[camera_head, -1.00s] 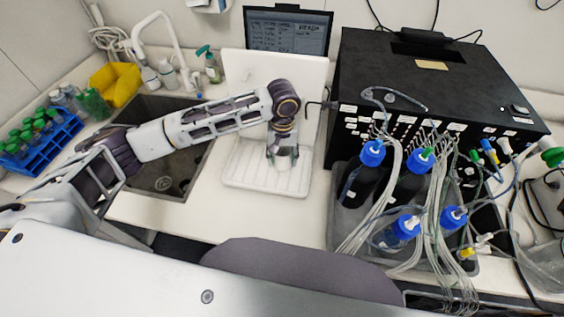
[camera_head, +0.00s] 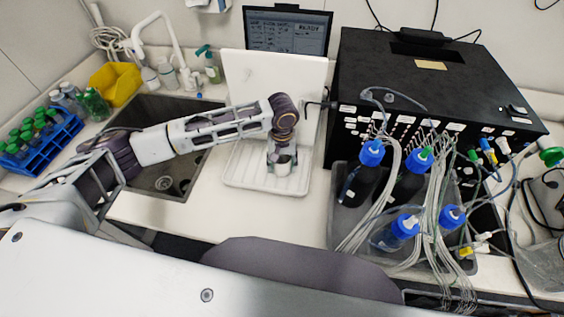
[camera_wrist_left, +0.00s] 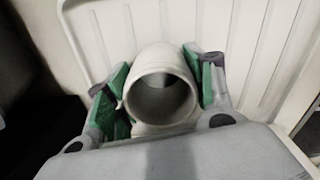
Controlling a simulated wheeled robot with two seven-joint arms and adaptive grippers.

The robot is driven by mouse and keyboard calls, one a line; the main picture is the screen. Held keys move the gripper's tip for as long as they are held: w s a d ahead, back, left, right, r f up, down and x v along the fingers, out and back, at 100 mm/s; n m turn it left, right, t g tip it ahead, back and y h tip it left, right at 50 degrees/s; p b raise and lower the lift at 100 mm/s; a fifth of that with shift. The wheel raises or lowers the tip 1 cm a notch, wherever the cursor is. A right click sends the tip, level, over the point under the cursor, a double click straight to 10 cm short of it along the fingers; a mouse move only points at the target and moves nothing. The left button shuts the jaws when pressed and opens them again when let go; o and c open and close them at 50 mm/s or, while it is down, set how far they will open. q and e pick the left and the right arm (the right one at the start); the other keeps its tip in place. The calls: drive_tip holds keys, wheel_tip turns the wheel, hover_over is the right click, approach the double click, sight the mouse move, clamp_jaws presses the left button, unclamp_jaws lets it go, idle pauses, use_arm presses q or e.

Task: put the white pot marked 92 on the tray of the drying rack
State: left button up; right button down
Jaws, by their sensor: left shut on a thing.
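My left gripper (camera_head: 281,160) reaches in from the left over the white tray (camera_head: 243,181) of the drying rack (camera_head: 305,85). It is shut on a white pot (camera_head: 283,168), which sits at or just above the tray; I cannot tell if it touches. In the left wrist view the pot (camera_wrist_left: 160,98) is between the green-padded fingers (camera_wrist_left: 160,90), one on each side, with its open mouth toward the camera. The ribbed tray (camera_wrist_left: 262,50) fills the background there. No mark 92 is readable on the pot. My right gripper is not in view.
A sink (camera_head: 165,183) lies left of the tray. A large black box (camera_head: 430,90) stands to the right, with blue-capped bottles (camera_head: 372,153) and many tubes before it. A blue rack of green-capped tubes (camera_head: 40,145) is at far left.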

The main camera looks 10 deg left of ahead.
use_arm(q)
drive_tip(key=o, duration=1.1)
drive_tip(key=shift+f, duration=0.1)
wheel_tip(320, 180, up, 12)
drive_tip(key=shift+r+b, duration=0.1)
drive_tip(key=shift+b, duration=0.6)
